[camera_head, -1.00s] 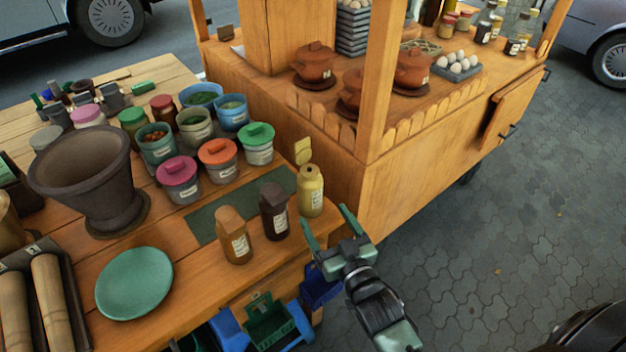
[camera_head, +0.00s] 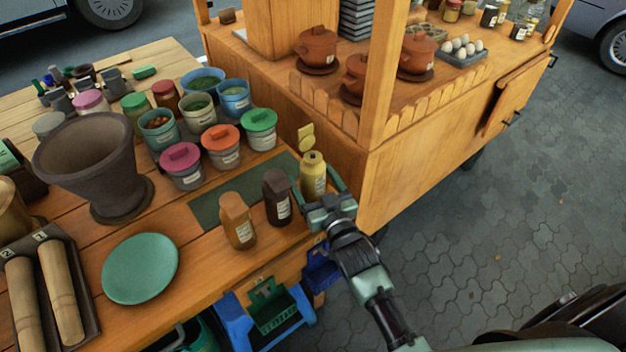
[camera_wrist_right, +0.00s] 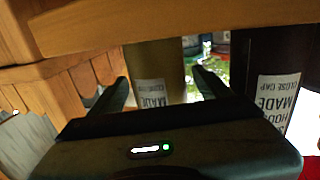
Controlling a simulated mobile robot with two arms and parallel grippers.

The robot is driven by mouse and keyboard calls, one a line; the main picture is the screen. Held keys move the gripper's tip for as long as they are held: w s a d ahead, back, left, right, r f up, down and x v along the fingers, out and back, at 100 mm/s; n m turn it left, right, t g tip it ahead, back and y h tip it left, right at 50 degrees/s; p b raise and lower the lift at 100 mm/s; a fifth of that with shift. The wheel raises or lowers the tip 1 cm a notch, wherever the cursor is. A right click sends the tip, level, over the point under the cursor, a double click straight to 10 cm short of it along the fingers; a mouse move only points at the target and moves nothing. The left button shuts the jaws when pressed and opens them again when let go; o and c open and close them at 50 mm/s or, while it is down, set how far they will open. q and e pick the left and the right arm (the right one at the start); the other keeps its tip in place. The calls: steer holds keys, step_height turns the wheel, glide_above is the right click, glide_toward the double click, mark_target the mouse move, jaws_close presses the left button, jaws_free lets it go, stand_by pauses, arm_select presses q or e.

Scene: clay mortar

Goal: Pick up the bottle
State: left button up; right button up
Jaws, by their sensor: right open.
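A yellow bottle (camera_head: 313,170) stands upright at the right corner of the wooden table. My right gripper (camera_head: 312,178) is open, with one finger on each side of this bottle. In the right wrist view the yellow bottle (camera_wrist_right: 153,65) and its white label show between the two fingers (camera_wrist_right: 161,80); I cannot tell if either finger touches it. A dark brown bottle (camera_head: 277,195) stands just left of it, close to the left finger. A tan bottle (camera_head: 237,220) stands further left. My left gripper is not in view.
Lidded and open tubs (camera_head: 222,147) stand behind the bottles by a green mat (camera_head: 215,205). A large clay mortar (camera_head: 88,160) and a teal plate (camera_head: 140,268) are to the left. The wooden cart (camera_head: 420,170) stands close on the right, with pots on it.

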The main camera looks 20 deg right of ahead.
steer(key=c, duration=1.5)
steer(key=shift+r, duration=0.15)
steer(key=shift+c, duration=0.3)
steer(key=shift+r, duration=0.1)
